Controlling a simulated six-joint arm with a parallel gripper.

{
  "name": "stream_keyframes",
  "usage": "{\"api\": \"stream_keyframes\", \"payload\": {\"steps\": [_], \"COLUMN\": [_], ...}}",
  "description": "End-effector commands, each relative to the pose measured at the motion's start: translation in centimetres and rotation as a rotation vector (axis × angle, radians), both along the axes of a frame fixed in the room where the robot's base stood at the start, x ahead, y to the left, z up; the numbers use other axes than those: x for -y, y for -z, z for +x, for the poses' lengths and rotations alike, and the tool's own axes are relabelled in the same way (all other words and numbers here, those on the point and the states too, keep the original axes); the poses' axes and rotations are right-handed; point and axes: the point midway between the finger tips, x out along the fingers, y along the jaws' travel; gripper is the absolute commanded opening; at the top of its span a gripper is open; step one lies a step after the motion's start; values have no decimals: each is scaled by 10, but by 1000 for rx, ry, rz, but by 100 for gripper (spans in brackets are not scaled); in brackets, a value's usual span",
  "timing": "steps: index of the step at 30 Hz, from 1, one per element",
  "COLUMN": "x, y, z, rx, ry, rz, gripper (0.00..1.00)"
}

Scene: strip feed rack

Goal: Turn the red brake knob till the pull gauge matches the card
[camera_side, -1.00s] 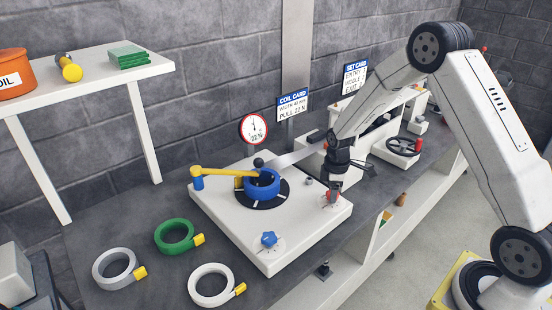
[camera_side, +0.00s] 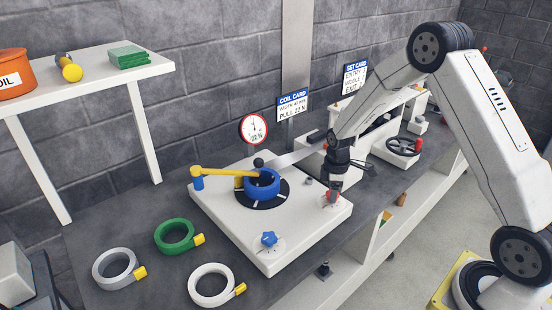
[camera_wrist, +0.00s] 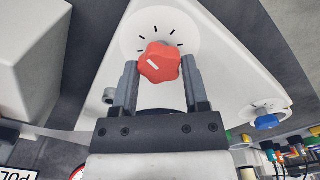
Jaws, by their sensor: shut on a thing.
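The red brake knob (camera_wrist: 162,62) sits on a white dial with black tick marks on the white plate (camera_side: 290,245). My gripper (camera_wrist: 160,80) is shut on the knob, one finger on each side, and a white mark shows on its top. In the side view my gripper (camera_side: 333,190) points down onto the knob (camera_side: 331,199) and partly hides it. The round pull gauge (camera_side: 254,128) has a red rim and seems to read 22 N, in small print. The coil card (camera_side: 292,104) says PULL 22 N.
A blue coil (camera_side: 262,184) sits on the plate under a yellow arm (camera_side: 222,172). A blue knob (camera_side: 269,239) is at the plate's front. Green (camera_side: 174,237), grey (camera_side: 115,270) and white (camera_side: 211,285) coils lie on the bench to the left. A set card (camera_side: 354,78) stands behind.

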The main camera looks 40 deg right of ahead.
Motion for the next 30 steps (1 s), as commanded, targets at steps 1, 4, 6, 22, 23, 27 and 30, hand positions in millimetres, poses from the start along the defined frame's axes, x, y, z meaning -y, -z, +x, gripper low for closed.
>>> {"api": "stream_keyframes", "payload": {"steps": [1,4,6,22,23,27,30], "x": [0,0,0,0,0,0,0], "y": [0,0,0,0,0,0,0], "z": [0,0,0,0,0,0,0], "rx": [0,0,0,0,0,0,0], "ry": [0,0,0,0,0,0,0], "rz": [0,0,0,0,0,0,0], "gripper": [11,11,11,11,11,70,70]}}
